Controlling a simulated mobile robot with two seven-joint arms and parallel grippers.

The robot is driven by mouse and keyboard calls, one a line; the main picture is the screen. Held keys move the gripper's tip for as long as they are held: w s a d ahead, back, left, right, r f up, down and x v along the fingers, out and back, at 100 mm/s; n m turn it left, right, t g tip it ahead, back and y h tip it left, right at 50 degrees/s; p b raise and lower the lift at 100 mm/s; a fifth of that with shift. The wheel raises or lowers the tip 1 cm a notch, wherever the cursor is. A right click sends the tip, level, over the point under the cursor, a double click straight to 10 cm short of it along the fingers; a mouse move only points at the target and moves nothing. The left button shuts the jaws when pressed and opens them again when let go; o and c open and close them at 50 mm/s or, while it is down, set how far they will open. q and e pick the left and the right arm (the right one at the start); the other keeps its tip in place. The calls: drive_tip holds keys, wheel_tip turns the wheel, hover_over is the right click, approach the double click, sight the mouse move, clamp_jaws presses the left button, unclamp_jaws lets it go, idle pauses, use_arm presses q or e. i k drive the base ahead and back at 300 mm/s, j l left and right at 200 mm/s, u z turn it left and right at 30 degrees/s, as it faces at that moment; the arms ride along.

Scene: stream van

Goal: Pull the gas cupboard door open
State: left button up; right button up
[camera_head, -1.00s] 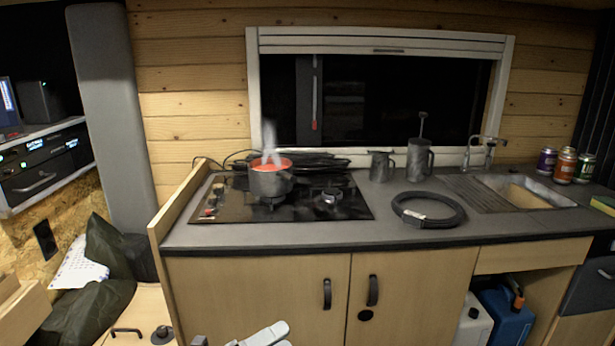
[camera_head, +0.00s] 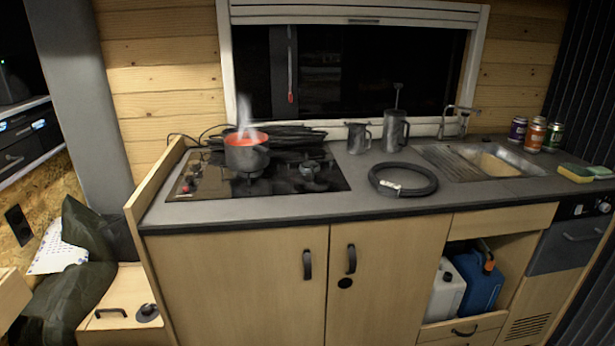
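Two light wood cupboard doors stand shut side by side under the counter; no label shows which one is the gas cupboard. The left door (camera_head: 235,285) has a dark upright handle (camera_head: 307,265) near its right edge. The right door (camera_head: 395,285) has a dark upright handle (camera_head: 351,259) near its left edge, with a round black fitting (camera_head: 345,282) below it. The lower ends of both doors are cut off by the picture's edge. Neither of my grippers is in view.
A steaming red-topped pot (camera_head: 246,152) sits on the hob (camera_head: 210,185). A coiled black hose (camera_head: 403,180) lies on the counter (camera_head: 300,212). A white canister (camera_head: 444,292) and a blue one (camera_head: 478,280) stand in the open bay. A low wooden box (camera_head: 100,315) is at lower left.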

sight(382, 274)
drive_tip(key=i+l+z, duration=0.1)
drive_tip(key=l+z, duration=0.2)
drive_tip(key=i+l+z, duration=0.2)
drive_tip(key=l+z, duration=0.15)
drive_tip(key=i+l+z, duration=0.3)
drive_tip(key=k, duration=0.1)
